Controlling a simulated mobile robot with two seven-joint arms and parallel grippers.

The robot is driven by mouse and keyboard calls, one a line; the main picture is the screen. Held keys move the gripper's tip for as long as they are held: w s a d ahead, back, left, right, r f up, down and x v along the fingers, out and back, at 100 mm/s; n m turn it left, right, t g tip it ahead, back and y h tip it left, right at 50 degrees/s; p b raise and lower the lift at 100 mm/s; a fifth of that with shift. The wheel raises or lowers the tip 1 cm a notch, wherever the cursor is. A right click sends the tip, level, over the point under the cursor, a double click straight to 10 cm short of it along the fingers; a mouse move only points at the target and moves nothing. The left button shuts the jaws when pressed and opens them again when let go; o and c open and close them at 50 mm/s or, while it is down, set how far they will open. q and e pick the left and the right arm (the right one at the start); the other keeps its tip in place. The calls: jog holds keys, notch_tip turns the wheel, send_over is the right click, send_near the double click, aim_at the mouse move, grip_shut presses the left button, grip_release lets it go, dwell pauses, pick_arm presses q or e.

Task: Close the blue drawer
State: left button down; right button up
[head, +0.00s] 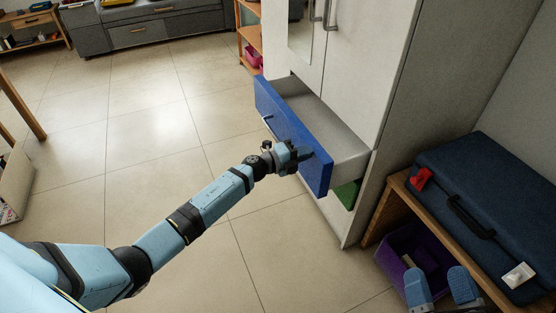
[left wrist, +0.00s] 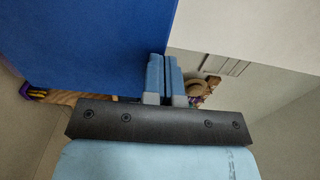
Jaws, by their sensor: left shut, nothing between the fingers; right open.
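The blue drawer (head: 318,172) is pulled out of the white cabinet (head: 375,70), and its empty-looking inside shows behind the front. A handle (head: 268,121) shows on the left part of the front. My left gripper (head: 306,154) is shut and empty, at the outer face of the drawer front towards its right end. In the left wrist view, the shut fingers (left wrist: 162,75) lie at the edge of the blue front (left wrist: 90,45). I cannot tell whether they touch it. My right gripper (head: 437,277) is open at the lower right, away from the drawer.
A green panel (head: 347,193) shows below the blue drawer. At the right, a wooden bench (head: 397,205) carries a dark blue suitcase (head: 480,195), with a purple bin (head: 400,250) below. The tiled floor (head: 130,130) left of the cabinet is clear.

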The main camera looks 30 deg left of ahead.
pick_arm(q)
jog(key=b+x, duration=0.5)
jog(key=x, duration=1.1)
jog(key=shift+w+r, duration=0.15)
jog(key=shift+r, duration=0.15)
pick_arm(e)
notch_tip(320, 180, down, 7)
jog(key=n+g, duration=0.1)
jog(key=g, duration=0.2)
jog(key=shift+a+f, duration=0.15)
jog(key=shift+a, duration=0.3)
